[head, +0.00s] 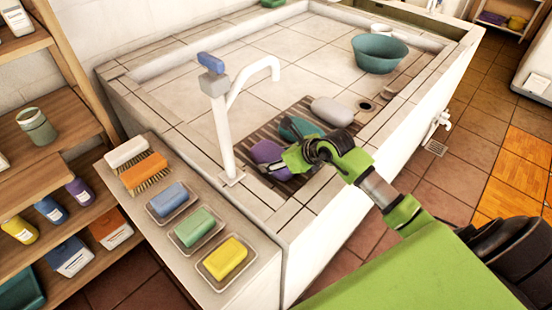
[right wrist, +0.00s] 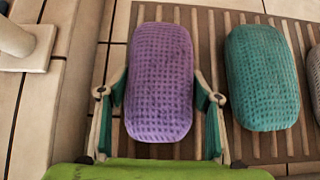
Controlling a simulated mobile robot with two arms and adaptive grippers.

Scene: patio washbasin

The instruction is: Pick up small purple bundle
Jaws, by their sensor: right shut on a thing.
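The small purple bundle (head: 266,152) lies on the brown slatted rack (head: 233,132) in the washbasin, near the foot of the tap. In the right wrist view the purple bundle (right wrist: 160,70) has a waffle-like weave and lies lengthwise between my fingers. My right gripper (head: 279,165) reaches in from the right and is shut on the bundle, with one finger on each side in the right wrist view (right wrist: 160,100). I cannot tell any gap between the bundle and the rack. My left gripper is not in view.
A teal bundle (head: 299,128) lies close beside the purple one, and a grey bundle (head: 332,111) lies beyond it. The white tap (head: 224,125) stands close on the left. A teal bowl (head: 379,54) sits at the back right. Soaps and brushes line the front-left ledge (head: 258,272).

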